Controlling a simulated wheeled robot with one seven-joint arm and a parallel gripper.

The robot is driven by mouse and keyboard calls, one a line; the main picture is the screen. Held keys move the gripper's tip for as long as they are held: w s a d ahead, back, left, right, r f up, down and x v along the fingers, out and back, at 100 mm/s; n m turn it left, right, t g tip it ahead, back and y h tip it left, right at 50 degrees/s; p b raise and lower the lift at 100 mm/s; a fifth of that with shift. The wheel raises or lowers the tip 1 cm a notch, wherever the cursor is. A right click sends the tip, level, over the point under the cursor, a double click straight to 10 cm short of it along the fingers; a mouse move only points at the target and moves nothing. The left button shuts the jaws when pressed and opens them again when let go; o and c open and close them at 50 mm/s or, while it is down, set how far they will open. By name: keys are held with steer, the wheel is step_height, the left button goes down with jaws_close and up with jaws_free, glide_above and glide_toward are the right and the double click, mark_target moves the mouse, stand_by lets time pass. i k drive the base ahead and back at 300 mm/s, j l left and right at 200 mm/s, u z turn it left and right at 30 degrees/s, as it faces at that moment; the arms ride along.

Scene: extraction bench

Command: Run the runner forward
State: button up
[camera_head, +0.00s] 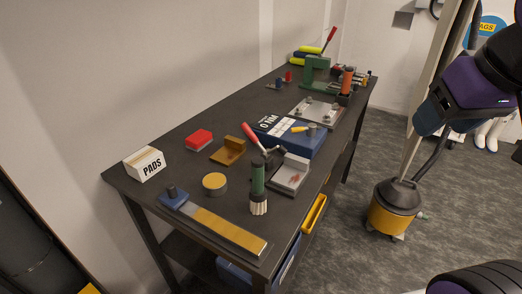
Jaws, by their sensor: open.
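The runner looks to be a small dark blue block with a raised knob (173,195). It sits at the far left end of a flat rail with a yellow strip (225,229), which lies along the near edge of the dark bench (190,140). The rail's bare length runs from the block down to the right. Part of my purple and black arm is at the right edge, well away from the block. My gripper is not in the picture.
A green-handled brush (258,188) stands upright just beyond the rail. A round yellow-topped tin (214,184) and a PADS box (145,163) are near the runner. A red-handled clamp (285,168) is farther right. A yellow vacuum (394,212) stands on the floor.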

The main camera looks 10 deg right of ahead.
mark_target(174, 197)
steer(key=i+j+u, duration=0.1)
steer(key=u, duration=0.4)
steer(key=i+j+u, duration=0.15)
steer(key=u, duration=0.3)
